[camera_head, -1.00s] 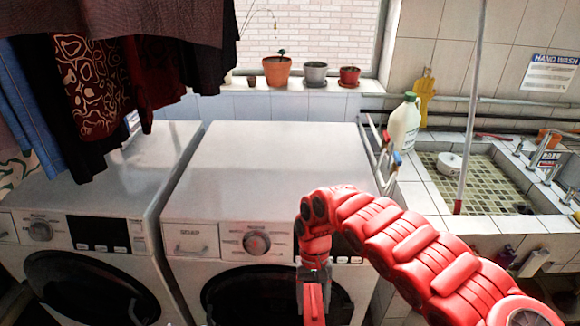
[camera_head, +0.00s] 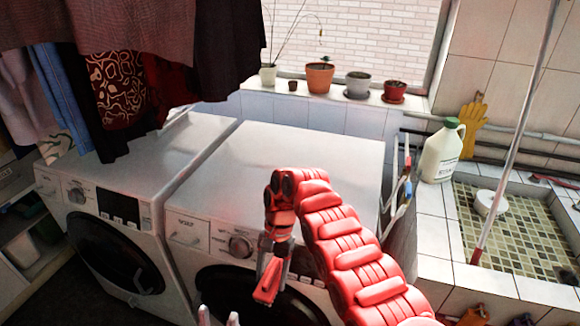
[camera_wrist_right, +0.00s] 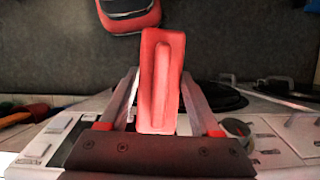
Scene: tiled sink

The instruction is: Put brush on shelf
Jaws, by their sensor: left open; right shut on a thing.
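A red brush (camera_wrist_right: 161,75) with a raised ridge along its back is between the fingers of my right gripper (camera_wrist_right: 160,100). In the head view the brush (camera_head: 268,281) hangs below my right gripper (camera_head: 274,257), in front of the right washing machine; its bristles are not visible. My left gripper (camera_head: 219,317) shows only as two pale fingertips at the bottom edge, apart from each other with nothing seen between them. A shelf unit (camera_head: 47,264) with items on it stands at the far left, partly cut off by the picture edge.
Two white washing machines (camera_head: 275,160) stand side by side, with hanging clothes (camera_head: 120,70) above the left one. A tiled sink (camera_head: 500,285), a white jug (camera_head: 441,152) and a slanting pole (camera_head: 512,150) are at the right. Potted plants (camera_head: 320,78) line the windowsill.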

